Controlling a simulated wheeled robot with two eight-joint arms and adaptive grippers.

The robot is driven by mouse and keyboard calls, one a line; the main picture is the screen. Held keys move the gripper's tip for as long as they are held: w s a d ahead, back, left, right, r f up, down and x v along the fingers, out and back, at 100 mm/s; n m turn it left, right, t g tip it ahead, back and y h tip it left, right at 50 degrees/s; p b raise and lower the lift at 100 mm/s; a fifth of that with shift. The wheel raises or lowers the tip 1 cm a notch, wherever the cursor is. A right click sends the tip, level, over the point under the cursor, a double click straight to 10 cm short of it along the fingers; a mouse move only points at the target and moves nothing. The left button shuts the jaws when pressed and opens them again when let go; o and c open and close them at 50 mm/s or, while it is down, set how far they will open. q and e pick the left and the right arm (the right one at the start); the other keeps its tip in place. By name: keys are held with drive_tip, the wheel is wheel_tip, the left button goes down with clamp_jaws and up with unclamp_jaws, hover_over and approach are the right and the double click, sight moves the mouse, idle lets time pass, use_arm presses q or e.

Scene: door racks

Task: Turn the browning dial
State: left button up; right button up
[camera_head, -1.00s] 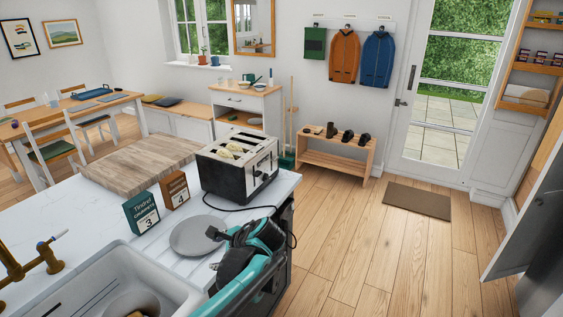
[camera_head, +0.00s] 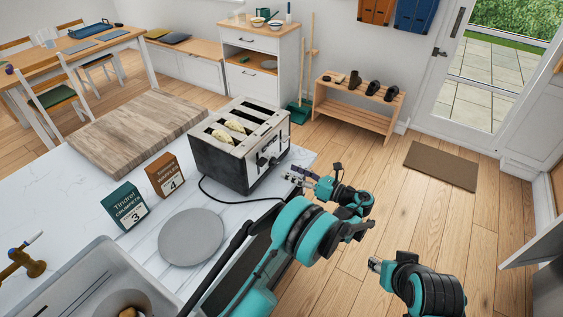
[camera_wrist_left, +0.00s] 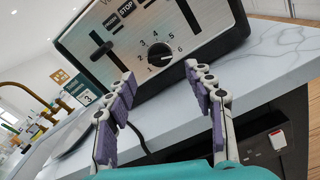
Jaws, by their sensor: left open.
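The toaster (camera_head: 226,160) stands on the white counter, black and silver, with pale slices in its slots. Its browning dial (camera_wrist_left: 159,54) is a round dark knob ringed by numbers 1 to 6, below a STOP button, in the left wrist view. The dial's exact setting is hard to read. My left gripper (camera_head: 298,176) is open and empty, just right of the toaster's control face. In the left wrist view, the purple-padded fingers of this gripper (camera_wrist_left: 160,76) are spread below the dial, apart from it. My right gripper does not show clearly; a teal arm part shows at lower right.
A grey plate (camera_head: 191,237), a teal box (camera_head: 125,206), a brown box (camera_head: 166,177) and a wooden board (camera_head: 135,132) lie or stand around the toaster. A black cord runs along the counter (camera_head: 70,200). The sink (camera_head: 85,285) is at front left. Open floor lies to the right.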

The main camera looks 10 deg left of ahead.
sight(273, 162)
use_arm(q)
drive_tip(key=x, duration=0.5)
drive_tip(key=shift+w+a+b, duration=0.15)
drive_tip(key=shift+a+b, duration=0.2)
drive_tip(key=c, duration=1.2)
